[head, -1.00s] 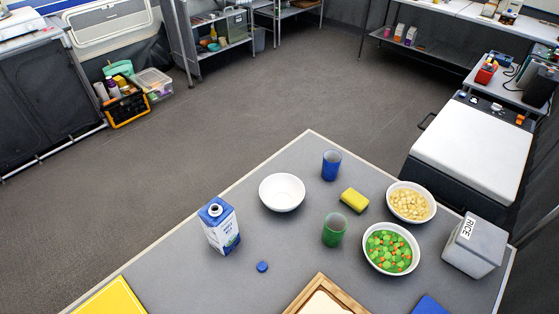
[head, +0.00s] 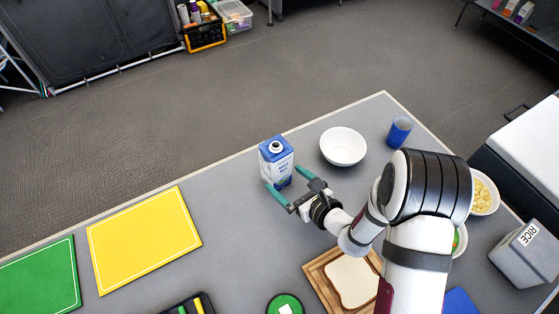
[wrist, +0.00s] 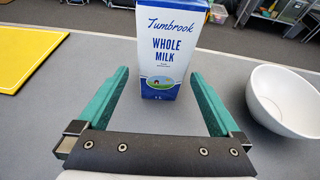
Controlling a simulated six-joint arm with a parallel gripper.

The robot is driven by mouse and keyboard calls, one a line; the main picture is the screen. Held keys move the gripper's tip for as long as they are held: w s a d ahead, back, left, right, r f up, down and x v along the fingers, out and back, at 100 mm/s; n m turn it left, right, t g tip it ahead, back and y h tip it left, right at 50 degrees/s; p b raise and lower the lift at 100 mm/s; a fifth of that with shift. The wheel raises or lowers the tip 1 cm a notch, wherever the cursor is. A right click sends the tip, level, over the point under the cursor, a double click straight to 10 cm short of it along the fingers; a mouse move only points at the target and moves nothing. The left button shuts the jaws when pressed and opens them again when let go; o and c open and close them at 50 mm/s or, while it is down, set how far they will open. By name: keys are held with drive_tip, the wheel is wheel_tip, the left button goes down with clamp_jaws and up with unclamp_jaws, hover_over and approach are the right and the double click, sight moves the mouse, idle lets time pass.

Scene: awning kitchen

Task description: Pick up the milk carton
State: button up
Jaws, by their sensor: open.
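The milk carton (head: 277,158) is white and blue and stands upright near the table's far edge, its round spout on top uncapped. In the wrist view, the carton (wrist: 170,48) shows its label straight ahead, with its top out of frame. My gripper (head: 284,178) is open and low, its teal fingers pointing at the carton. In the wrist view, my gripper (wrist: 158,74) has its fingers spread wider than the carton. The carton's base is just ahead of the empty space between them, and I cannot tell whether the tips reach its sides.
A white bowl (head: 343,147) stands right of the carton, close to my right finger's side. A blue cup (head: 399,131) is farther right. A yellow board (head: 144,240) and a green board (head: 40,278) lie left. Bread on a wooden board (head: 319,284) is nearer.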

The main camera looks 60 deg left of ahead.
sight(283, 167)
drive_tip(key=x, duration=0.6)
drive_tip(key=shift+w+a+f, duration=0.1)
drive_tip(key=shift+w+f, duration=0.05)
drive_tip(key=shift+f, duration=0.05)
drive_tip(key=c, duration=1.3)
drive_tip(key=shift+r, duration=0.8)
wheel_tip(283, 167, up, 3)
drive_tip(key=shift+f, duration=0.1)
drive_tip(key=w+d+r, duration=0.2)
drive_tip(key=d, duration=0.1)
drive_tip(key=w+d+r, duration=0.2)
drive_tip(key=w+d, duration=0.1)
drive_tip(key=w+d+r, duration=0.2)
drive_tip(key=d, duration=0.1)
drive_tip(key=shift+w+r, duration=0.25)
drive_tip(key=shift+r, duration=0.1)
idle(1.1)
